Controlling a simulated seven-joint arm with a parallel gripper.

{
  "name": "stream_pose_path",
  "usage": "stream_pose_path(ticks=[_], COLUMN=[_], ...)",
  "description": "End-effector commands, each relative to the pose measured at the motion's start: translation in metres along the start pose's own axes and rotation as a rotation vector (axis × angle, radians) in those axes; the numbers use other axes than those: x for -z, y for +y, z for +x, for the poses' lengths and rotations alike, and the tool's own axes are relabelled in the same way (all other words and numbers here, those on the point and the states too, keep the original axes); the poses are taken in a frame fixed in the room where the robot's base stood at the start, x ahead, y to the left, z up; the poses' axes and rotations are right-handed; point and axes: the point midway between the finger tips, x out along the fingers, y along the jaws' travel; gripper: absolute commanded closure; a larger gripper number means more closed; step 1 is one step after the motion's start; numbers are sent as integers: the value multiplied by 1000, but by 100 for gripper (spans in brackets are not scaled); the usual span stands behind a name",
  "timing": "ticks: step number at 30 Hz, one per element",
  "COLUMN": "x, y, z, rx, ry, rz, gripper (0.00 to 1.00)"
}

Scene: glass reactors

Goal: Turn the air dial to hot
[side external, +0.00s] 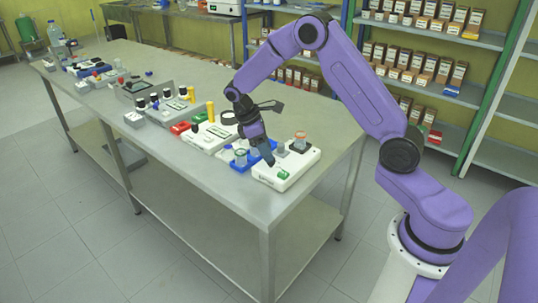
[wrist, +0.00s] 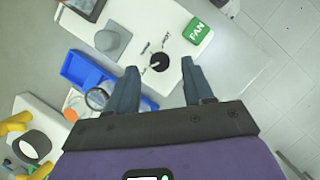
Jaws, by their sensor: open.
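The air dial (wrist: 159,62) is a small round black knob on the white device (wrist: 175,15). In the wrist view a small light mark shows on the knob, but its exact setting is too small to tell. The HOT label (wrist: 167,38) is printed just beyond the knob, slightly to its right. My gripper (wrist: 159,66) is open, with one finger on each side of the dial in the picture; I cannot tell if they touch it. In the side view my gripper (side external: 269,160) points down at the white device (side external: 297,170) and hides the dial.
A green FAN button (wrist: 198,32) lies right of the dial. A grey knob-like part (wrist: 112,40) and a blue tray (wrist: 84,70) are to the left. A jar with an orange top (side external: 300,136) stands at the device's back. More devices line the table (side external: 225,190) leftward.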

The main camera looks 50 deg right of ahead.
Motion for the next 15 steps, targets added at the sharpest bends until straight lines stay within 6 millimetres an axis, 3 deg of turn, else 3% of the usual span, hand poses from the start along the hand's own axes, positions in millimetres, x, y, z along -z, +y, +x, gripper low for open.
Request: stream_pose_path(ticks=[6, 15], x=[0, 0], y=[0, 0], z=[24, 29], rx=[0, -1], ry=[-1, 0], rz=[-1, -1], gripper=[48, 48])
